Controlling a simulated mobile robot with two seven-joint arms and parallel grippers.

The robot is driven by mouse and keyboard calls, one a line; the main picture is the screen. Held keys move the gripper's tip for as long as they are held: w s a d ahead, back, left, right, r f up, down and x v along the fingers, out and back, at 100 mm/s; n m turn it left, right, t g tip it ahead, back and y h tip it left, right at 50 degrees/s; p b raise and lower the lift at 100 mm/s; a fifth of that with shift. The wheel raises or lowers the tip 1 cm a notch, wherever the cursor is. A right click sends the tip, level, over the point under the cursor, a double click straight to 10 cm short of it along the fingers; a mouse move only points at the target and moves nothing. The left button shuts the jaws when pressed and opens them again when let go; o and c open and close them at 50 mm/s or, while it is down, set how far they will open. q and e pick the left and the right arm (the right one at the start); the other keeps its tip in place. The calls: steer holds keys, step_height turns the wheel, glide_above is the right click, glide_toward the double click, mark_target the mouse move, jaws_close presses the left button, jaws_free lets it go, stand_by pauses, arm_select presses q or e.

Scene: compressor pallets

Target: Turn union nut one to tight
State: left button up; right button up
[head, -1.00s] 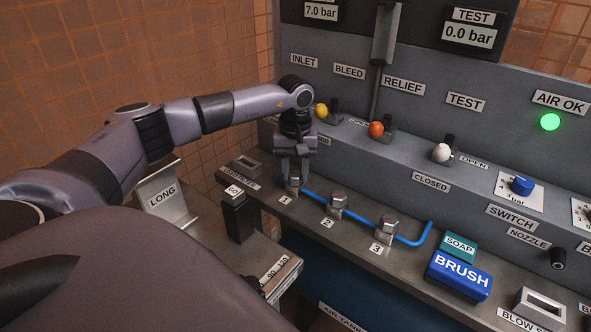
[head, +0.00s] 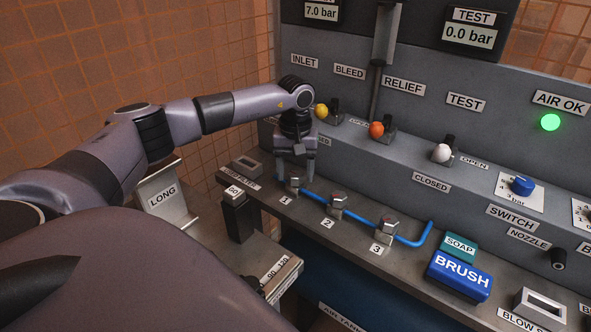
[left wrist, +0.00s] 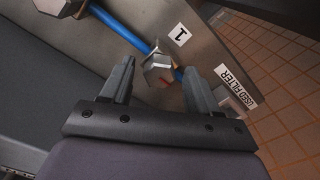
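Union nut one (head: 293,185) is a small metal hex nut on the blue pipe, behind the label 1. In the left wrist view the nut (left wrist: 158,68) shows a small red mark on its face. My left gripper (head: 296,172) points down just above the nut. Its fingers are spread, one on each side of the nut, with gaps between them and it. The left wrist view shows the open fingers of the gripper (left wrist: 159,72) and the nut beyond their tips. My right gripper is not in view.
Nuts two (head: 337,205) and three (head: 386,229) stand along the same blue pipe (head: 360,218) to the right. A GO post (head: 236,215) stands in front on the left. Valve handles, yellow (head: 321,110) and orange (head: 376,129), sit behind. A blue brush (head: 458,276) lies farther right.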

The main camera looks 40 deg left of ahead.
mark_target(296, 176)
arm_select(q)
steer(key=shift+r, duration=0.1)
step_height(296, 176, up, 7)
stand_by(0.4)
stand_by(0.5)
